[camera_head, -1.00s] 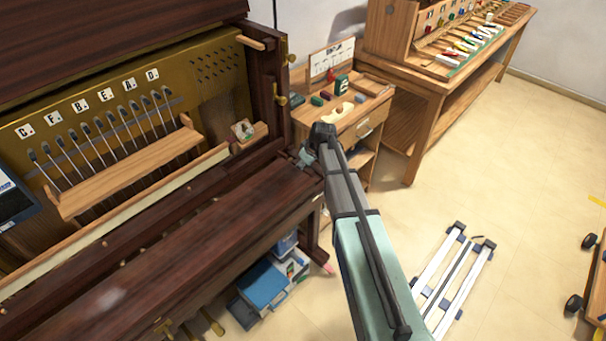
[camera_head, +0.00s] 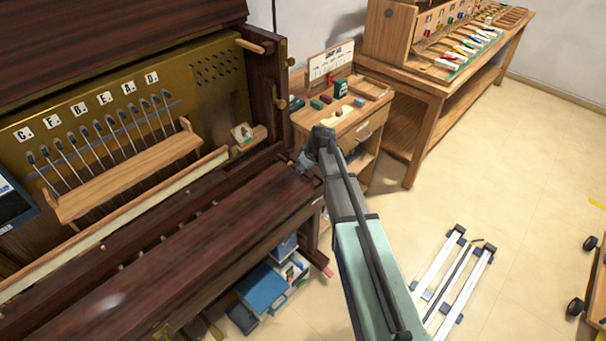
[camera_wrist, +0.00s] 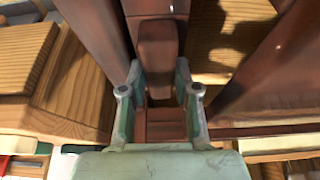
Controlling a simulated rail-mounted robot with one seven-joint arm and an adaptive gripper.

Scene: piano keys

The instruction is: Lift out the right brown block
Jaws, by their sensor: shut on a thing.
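The right brown block is a dark red-brown piece (camera_wrist: 158,48) in the wrist view, between my gripper's fingers. My gripper (camera_wrist: 159,78) is shut on it. In the head view, my gripper (camera_head: 308,158) is at the right end of the piano's key bed, beside the dark side post. The block is hard to make out there, hidden by my gripper and arm. The long dark brown board (camera_head: 205,238) runs left from there along the piano front, with a row of small pegs (camera_head: 166,236) showing in the gap behind it.
The dark piano side post (camera_head: 268,95) stands close behind my gripper; dark brown wood (camera_wrist: 275,65) flanks it in the wrist view. A small wooden table (camera_head: 345,125) stands just beyond. Blue boxes (camera_head: 263,288) lie below. A white rail frame (camera_head: 455,280) lies on open floor.

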